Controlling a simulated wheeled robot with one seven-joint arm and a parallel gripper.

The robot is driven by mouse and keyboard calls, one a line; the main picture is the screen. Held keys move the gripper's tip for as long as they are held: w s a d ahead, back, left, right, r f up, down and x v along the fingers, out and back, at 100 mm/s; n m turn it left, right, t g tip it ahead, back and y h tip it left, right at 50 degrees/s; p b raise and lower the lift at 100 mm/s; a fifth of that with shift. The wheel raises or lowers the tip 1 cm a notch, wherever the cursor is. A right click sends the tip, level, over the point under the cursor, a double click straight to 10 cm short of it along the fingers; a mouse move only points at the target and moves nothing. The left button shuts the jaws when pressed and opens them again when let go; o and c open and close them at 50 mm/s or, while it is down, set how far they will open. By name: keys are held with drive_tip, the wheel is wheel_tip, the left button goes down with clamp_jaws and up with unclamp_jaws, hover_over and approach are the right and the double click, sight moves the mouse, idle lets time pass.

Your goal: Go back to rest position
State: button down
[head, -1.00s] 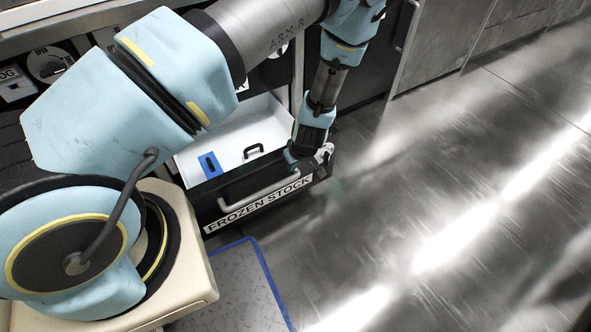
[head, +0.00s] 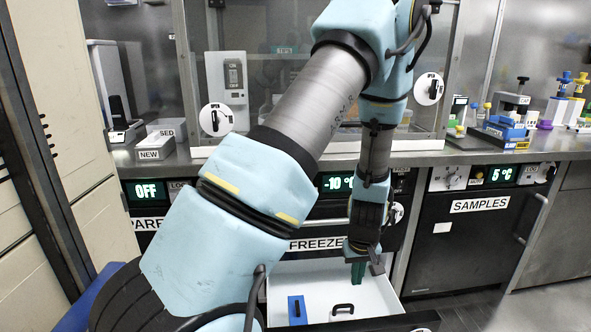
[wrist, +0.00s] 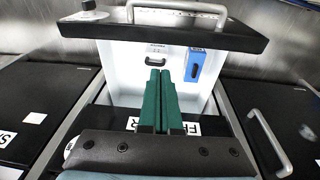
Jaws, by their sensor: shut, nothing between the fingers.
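My gripper (head: 357,272) hangs from my arm over the open white drawer of the freezer. Its green fingers also show in the wrist view (wrist: 159,100), pressed together with nothing between them. My arm is bent, rising in front of the counter and then reaching down at the right of centre. The drawer (head: 378,292) is pulled out below the gripper. Inside it lie a blue item with a dark slot (head: 297,310) and a black handle-like piece (head: 343,309). The gripper appears apart from both.
The freezer front (head: 318,244) reads -10 °C. A closed SAMPLES cabinet (head: 470,240) stands to the right. The counter above holds a glass-fronted hood and, at the right, blue racks (head: 500,130) with coloured-topped items. Tall cream cabinets (head: 60,90) stand at the left. Floor is clear at the lower right.

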drive_tip(key=s+a+r+m, duration=0.1)
drive_tip(key=s+a+r, duration=0.2)
drive_tip(key=a+r, duration=0.75)
drive_tip(key=s+a+r+m, duration=0.1)
drive_tip(key=s+a+r, duration=0.2)
drive_tip(key=a+r, duration=0.75)
wheel_tip(320, 180, up, 14)
drive_tip(key=a+p, duration=0.1)
drive_tip(key=p, duration=1.4)
drive_tip(key=shift+w+a+p, duration=0.2)
drive_tip(key=shift+w+p, duration=0.05)
drive_tip(key=shift+p, duration=0.1)
